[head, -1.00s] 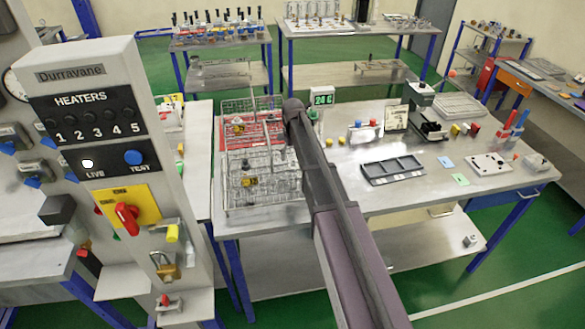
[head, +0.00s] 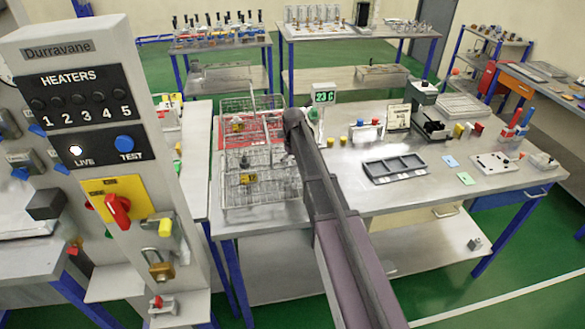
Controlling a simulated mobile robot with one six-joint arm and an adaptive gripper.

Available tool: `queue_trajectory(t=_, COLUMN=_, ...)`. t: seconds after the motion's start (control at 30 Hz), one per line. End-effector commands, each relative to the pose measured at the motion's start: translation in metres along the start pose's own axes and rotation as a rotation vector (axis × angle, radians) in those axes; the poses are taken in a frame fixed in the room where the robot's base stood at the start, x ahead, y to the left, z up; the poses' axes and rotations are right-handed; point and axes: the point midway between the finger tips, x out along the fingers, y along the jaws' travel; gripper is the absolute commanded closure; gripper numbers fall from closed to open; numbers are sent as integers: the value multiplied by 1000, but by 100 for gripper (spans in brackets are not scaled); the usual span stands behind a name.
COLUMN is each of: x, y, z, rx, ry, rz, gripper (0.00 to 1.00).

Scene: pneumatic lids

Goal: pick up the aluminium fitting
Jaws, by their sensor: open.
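A small grey metal piece (head: 475,243) sits on the lower shelf of the near bench, toward its right end. It looks like a metal fitting, but it is too small to tell for sure that it is the aluminium one. My arm reaches up from the bottom of the head view over the near bench. Its far dark joint stands beside the wire racks. My gripper is hidden beyond that joint, so its fingers do not show. The grey piece is well to the right of and below the arm's visible end.
Wire racks (head: 226,160) stand on the bench's left part. A grey compartment tray (head: 396,169) lies mid-bench, with a temperature display (head: 324,97) behind. A white plate (head: 494,162) lies at right. The heater panel (head: 90,110) stands tall at left. Bare bench shows around the tray.

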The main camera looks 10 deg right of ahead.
Motion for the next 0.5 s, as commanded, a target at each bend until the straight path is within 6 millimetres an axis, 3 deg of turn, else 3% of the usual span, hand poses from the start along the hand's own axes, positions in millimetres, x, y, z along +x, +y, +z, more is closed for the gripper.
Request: queue_trajectory(t=0.5, x=0, y=1, z=0, rx=1, ry=0, rz=0, gripper=3)
